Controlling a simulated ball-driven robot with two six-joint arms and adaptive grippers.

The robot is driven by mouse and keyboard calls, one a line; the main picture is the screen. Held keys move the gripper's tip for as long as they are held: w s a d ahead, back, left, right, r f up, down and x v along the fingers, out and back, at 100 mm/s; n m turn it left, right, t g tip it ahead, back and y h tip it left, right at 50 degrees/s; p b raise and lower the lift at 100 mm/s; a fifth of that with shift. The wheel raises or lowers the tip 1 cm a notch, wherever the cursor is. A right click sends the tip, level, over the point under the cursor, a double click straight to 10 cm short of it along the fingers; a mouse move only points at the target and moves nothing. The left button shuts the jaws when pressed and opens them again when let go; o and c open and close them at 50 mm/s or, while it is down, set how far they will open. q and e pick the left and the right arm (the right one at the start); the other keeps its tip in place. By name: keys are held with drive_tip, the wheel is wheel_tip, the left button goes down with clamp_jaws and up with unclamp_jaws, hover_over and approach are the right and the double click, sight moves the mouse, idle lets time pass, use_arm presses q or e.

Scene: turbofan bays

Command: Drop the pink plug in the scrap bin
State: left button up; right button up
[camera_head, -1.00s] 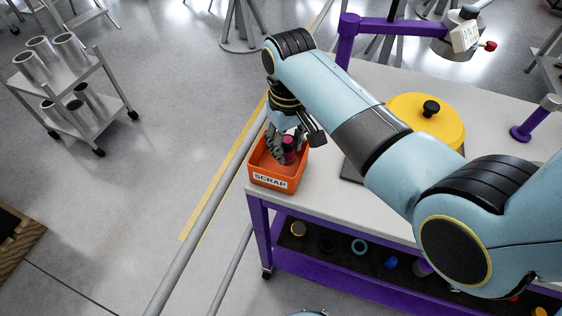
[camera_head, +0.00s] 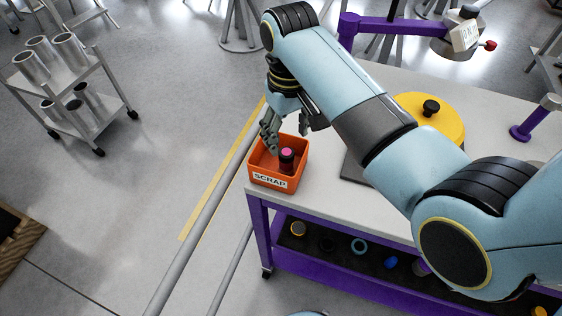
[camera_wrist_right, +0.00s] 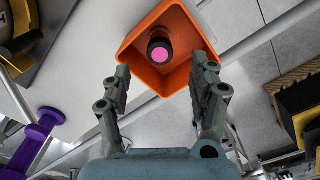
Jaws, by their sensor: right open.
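The pink plug (camera_head: 286,155), dark-bodied with a pink top, stands inside the orange scrap bin (camera_head: 270,181). The bin has a white SCRAP label and sits at the near left corner of the table. In the right wrist view the plug (camera_wrist_right: 160,52) is within the bin (camera_wrist_right: 133,50), apart from both fingers. My right gripper (camera_head: 285,142) is open and empty, just above the bin; its fingers (camera_wrist_right: 161,82) are spread in the wrist view. My left gripper is not in view.
A yellow round lid (camera_head: 440,112) with a black knob is on the table (camera_head: 325,178), partly behind my right arm. A purple stand (camera_head: 348,40) rises at the back. Several small parts lie on the lower shelf (camera_head: 340,245). Floor to the left is open up to a metal cart (camera_head: 80,90).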

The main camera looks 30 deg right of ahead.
wheel_tip(320, 180, up, 8)
idle(0.6)
